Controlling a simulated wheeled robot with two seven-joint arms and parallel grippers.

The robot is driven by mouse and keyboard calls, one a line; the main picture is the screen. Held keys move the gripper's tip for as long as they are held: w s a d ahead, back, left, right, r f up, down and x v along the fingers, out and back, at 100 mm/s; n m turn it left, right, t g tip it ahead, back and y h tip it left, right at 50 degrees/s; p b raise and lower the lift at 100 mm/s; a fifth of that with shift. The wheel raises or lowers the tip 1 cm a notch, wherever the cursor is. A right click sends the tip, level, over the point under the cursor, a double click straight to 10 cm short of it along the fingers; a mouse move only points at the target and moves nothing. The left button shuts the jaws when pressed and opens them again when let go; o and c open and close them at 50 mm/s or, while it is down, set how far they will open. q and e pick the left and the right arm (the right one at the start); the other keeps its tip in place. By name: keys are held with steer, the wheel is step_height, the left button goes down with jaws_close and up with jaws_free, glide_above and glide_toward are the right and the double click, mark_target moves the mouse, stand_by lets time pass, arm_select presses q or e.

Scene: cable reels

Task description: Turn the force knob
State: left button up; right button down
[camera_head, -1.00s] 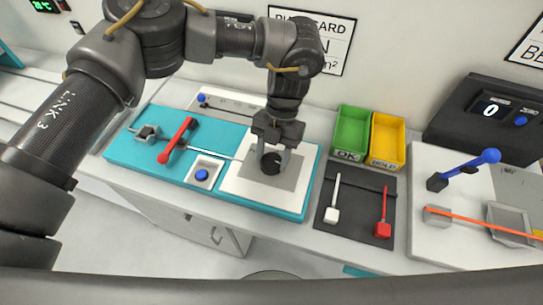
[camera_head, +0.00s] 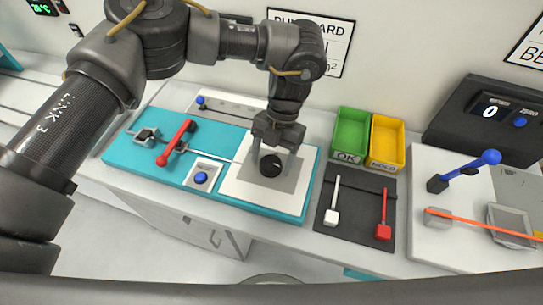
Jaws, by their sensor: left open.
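The force knob, a black round knob (camera_head: 271,165), stands on a grey square on the white plate (camera_head: 247,184) of the teal fixture board (camera_head: 258,208). My left gripper (camera_head: 272,160) points down over the knob with its jaws open. One finger is on each side of the knob, and a gap shows between the fingers and the knob. The knob's far side is partly hidden by the gripper. My right gripper is not in view.
A red lever (camera_head: 177,143) and a blue button (camera_head: 200,178) are left of the knob. Green (camera_head: 351,135) and yellow (camera_head: 387,141) bins stand to the right. A black mat (camera_head: 357,222) holds a white-ended and a red-ended tool. A wall is behind.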

arm_select(q)
steer(key=v, duration=1)
steer(key=shift+w+r+b, duration=0.2)
steer(key=shift+r+b, duration=0.15)
steer(key=shift+b, duration=0.05)
steer(key=shift+d, duration=0.1)
